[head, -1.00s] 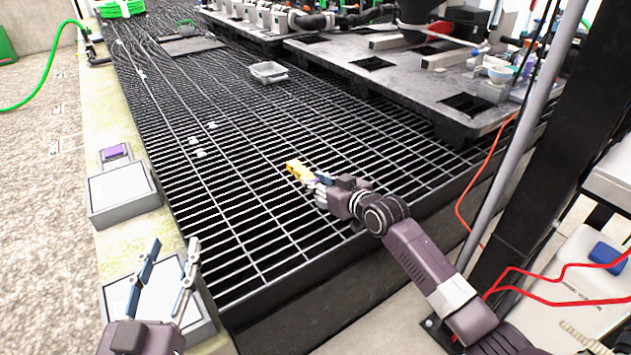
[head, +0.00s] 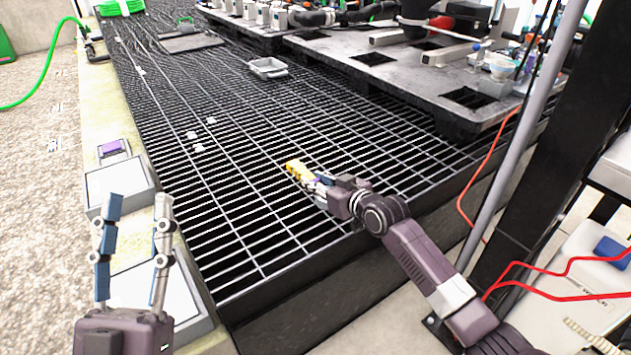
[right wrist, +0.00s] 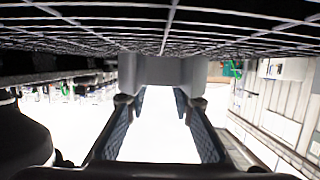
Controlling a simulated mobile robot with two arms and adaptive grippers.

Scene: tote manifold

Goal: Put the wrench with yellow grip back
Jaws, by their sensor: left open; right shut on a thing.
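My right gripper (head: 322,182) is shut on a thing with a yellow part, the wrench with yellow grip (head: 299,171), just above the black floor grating. The yellow part sticks out past the fingertips to the left. The rest of the wrench is hidden by the fingers or too small to make out. In the right wrist view, a plain grey block (right wrist: 162,72) shows at the fingertips; no yellow shows there. My left gripper (head: 137,210) is open and empty, fingers pointing up, in front of the grey boxes on the left ledge.
The grating (head: 250,235) is mostly clear around the right gripper. A grey tray (head: 268,68) lies farther back. A dark platform with equipment (head: 420,88) stands at back right. Grey boxes (head: 118,184) sit along the left ledge. Red cables (head: 530,285) hang at right.

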